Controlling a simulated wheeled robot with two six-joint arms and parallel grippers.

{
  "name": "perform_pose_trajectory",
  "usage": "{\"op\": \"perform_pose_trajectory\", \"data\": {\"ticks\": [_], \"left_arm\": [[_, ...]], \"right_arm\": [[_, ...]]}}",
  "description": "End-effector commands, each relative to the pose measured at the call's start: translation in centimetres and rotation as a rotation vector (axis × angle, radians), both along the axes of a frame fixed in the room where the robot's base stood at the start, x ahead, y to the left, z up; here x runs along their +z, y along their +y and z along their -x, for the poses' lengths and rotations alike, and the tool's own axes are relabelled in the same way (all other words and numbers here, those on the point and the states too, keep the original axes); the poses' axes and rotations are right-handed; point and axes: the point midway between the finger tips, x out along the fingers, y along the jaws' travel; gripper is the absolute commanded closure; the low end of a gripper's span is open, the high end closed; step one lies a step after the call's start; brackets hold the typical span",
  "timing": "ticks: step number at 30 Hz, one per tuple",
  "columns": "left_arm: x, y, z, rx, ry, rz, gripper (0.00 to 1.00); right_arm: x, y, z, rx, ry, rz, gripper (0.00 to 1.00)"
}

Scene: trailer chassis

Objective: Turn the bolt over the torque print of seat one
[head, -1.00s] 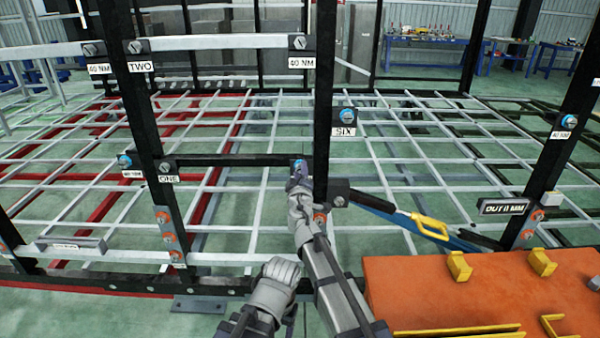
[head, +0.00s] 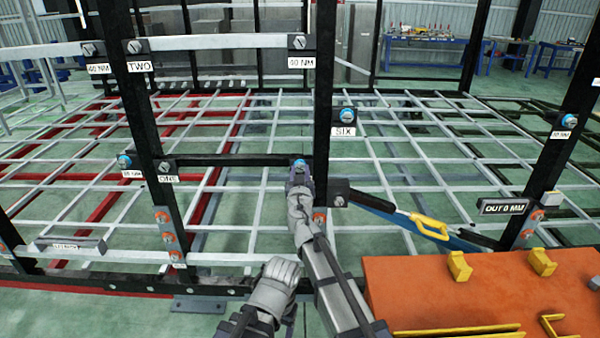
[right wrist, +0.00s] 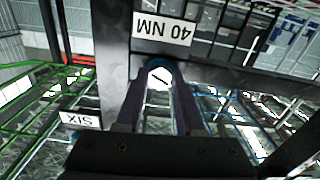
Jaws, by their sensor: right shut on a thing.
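The bolt (head: 299,162) with a blue collar sits at the right end of the dark bar (head: 235,160) of seat one, against the black upright. My right gripper (head: 300,173) is shut on its head from the front. In the right wrist view the pale bolt head (right wrist: 159,77), with a dark slanting line across it, lies between both fingers. The torque print "40 NM" (right wrist: 164,29) appears upside down beside it; my gripper hides it in the head view. The ONE label (head: 168,179) marks the left end. My left gripper (head: 277,283) hangs low; its fingers are unclear.
A SIX label (head: 343,132) and a blue-collared bolt (head: 347,115) are right of the upright (head: 324,100). A yellow-handled tool (head: 428,224) lies on a slanting brace. An orange bench (head: 400,285) fills the lower right.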

Motion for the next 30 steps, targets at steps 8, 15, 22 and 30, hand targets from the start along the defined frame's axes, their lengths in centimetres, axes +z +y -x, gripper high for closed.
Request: {"op": "perform_pose_trajectory", "data": {"ticks": [8,15,22,30], "left_arm": [[-0.04,0.00,0.00,0.000,0.000,0.000,0.32],[-0.03,0.00,0.00,0.000,0.000,0.000,0.32],[-0.03,0.00,0.00,0.000,0.000,0.000,0.32],[-0.03,0.00,0.00,0.000,0.000,0.000,0.32]], "right_arm": [[-0.05,-0.01,0.24,0.000,0.001,-0.254,1.00],[-0.05,0.00,0.25,0.000,0.001,-0.427,1.00],[-0.04,0.00,0.26,0.000,0.001,-0.535,1.00],[-0.04,-0.01,0.26,0.000,0.000,-0.591,1.00]]}}
